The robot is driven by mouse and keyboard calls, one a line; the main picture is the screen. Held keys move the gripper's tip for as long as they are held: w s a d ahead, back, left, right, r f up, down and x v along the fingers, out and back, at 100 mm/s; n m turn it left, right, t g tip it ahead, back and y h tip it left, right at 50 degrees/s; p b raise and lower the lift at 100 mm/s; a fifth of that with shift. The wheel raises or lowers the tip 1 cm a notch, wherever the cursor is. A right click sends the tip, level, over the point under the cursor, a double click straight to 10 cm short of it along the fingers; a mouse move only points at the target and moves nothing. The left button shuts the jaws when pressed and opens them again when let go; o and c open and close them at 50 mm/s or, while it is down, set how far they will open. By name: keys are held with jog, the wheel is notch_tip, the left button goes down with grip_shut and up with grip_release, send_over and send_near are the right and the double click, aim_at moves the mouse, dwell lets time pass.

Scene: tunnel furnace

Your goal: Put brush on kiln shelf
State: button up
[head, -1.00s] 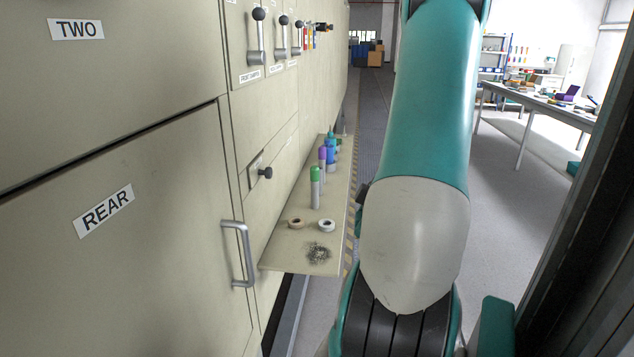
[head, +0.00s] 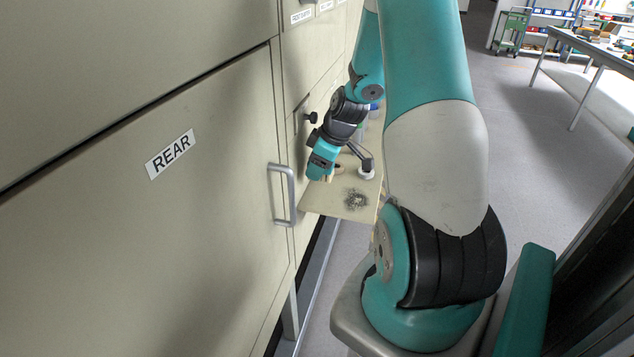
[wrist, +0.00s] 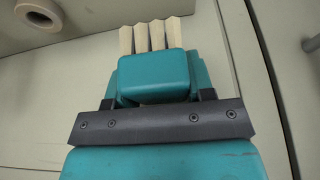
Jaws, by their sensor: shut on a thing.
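The kiln shelf (head: 328,205) is a beige ledge sticking out from the furnace wall, in the middle of the head view. My gripper (head: 327,179) is low over its near left part, beside the wall. In the wrist view my gripper (wrist: 150,38) shows cream fingers close together ahead of its teal body. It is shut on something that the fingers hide. I cannot make out a brush in either view now.
A wiry grey clump (head: 355,200) lies near the shelf's front edge. The wrist view shows a cream roll (wrist: 38,15) at upper left. A door handle (head: 283,195) juts out left of the shelf.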

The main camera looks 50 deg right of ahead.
aim_at(312, 196)
notch_tip(312, 196, down, 3)
jog(key=shift+r, duration=0.2)
notch_tip(312, 196, down, 4)
jog(key=shift+r+p, duration=0.1)
jog(key=shift+p, duration=0.55)
jog(key=shift+w, duration=0.1)
jog(key=shift+f, duration=0.3)
jog(key=shift+f, duration=0.1)
jog(key=o, duration=1)
jog(key=shift+o, duration=0.2)
